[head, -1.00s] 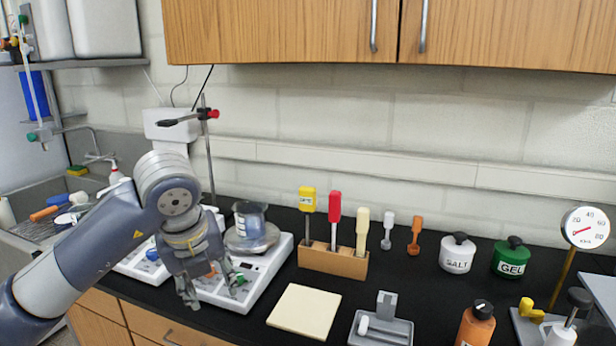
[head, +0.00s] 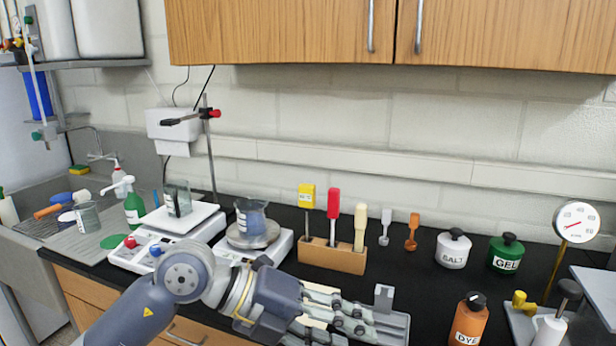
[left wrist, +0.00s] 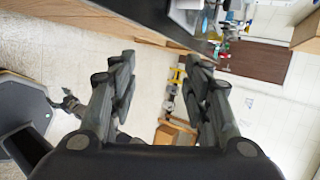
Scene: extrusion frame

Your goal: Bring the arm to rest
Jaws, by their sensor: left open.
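My left arm reaches in from the bottom left of the head view. Its gripper (head: 350,318) points to the right, low over the front of the black bench, in front of the wooden tool block. In the left wrist view the same gripper (left wrist: 165,68) has its fingers spread, with nothing between them. Beyond the fingers are the floor and furniture, tilted in the picture. The gripper covers most of the cream pad (head: 318,290) and part of the grey holder (head: 398,322). My right gripper is not seen.
Behind the arm are two white hotplates (head: 163,243), one with a beaker (head: 177,198), the other with a beaker (head: 250,218). The wooden block (head: 333,256) holds upright tools. A salt jar (head: 453,249), gel jar (head: 505,254) and orange dye bottle (head: 469,320) stand right.

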